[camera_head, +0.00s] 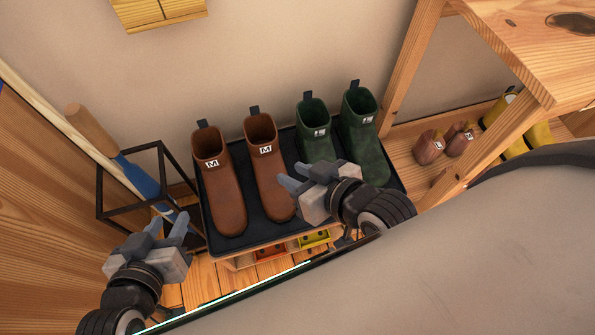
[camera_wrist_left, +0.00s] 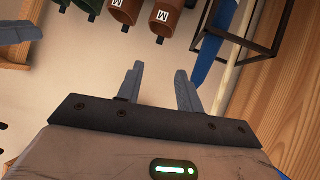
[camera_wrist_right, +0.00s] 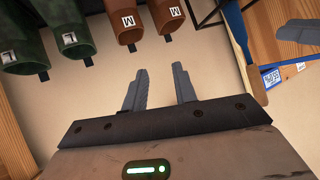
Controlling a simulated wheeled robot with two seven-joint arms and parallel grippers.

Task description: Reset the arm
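My left gripper (camera_head: 166,238) is at the lower left in the head view, in front of the black wire stand. Its fingers are apart with nothing between them, as the left wrist view (camera_wrist_left: 158,88) shows. My right gripper (camera_head: 296,178) is in front of the boots, near the second brown boot and the green boots. The right wrist view (camera_wrist_right: 158,88) shows its fingers apart and empty. The pair of brown boots, left (camera_head: 219,185) and right (camera_head: 266,160), and the pair of green boots, left (camera_head: 315,135) and right (camera_head: 362,140), stand upright on a dark mat (camera_head: 241,240).
A black wire stand (camera_head: 130,153) holding a blue and wooden long-handled item (camera_head: 140,178) stands at the left. Small brown boots (camera_head: 429,147) and yellow boots (camera_head: 540,135) stand beneath a wooden table (camera_head: 530,45) at the right. Red (camera_head: 270,254) and yellow (camera_head: 312,239) items sit below the mat.

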